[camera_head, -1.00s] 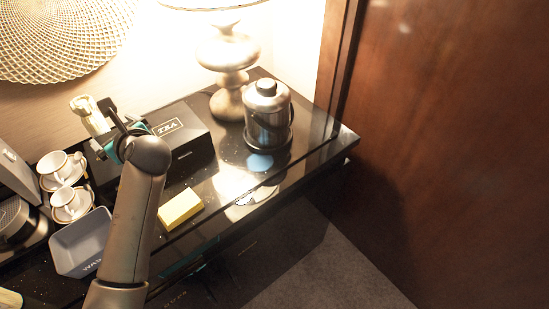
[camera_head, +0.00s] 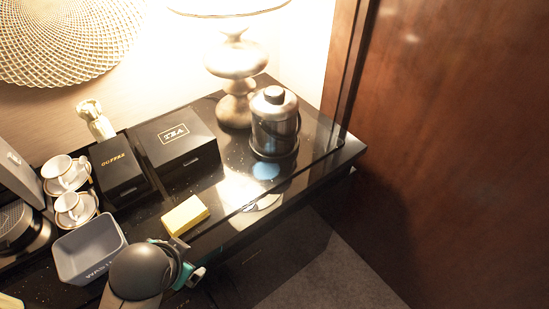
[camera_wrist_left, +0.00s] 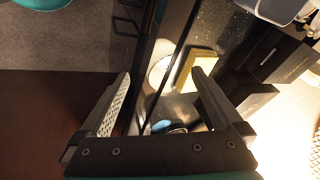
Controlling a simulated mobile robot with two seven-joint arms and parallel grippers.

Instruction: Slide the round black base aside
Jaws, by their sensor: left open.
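The round black base (camera_head: 283,156) shows as a dark rim under a silver kettle-like pot (camera_head: 275,125), near the right end of the black counter. The pot stands upright on it and hides most of it. My left gripper (camera_head: 190,272) is at the counter's front edge, left of and in front of the base, well apart from it. In the left wrist view the left gripper (camera_wrist_left: 160,84) is open, with nothing between its fingers. I cannot clearly make out the base in that view. My right gripper is in neither view.
A yellow sponge (camera_head: 185,215), a blue disc (camera_head: 265,170) and a pale disc (camera_head: 262,203) lie near the pot. The tea box (camera_head: 180,145), a coffee box (camera_head: 121,172) and a lamp (camera_head: 235,75) stand behind.

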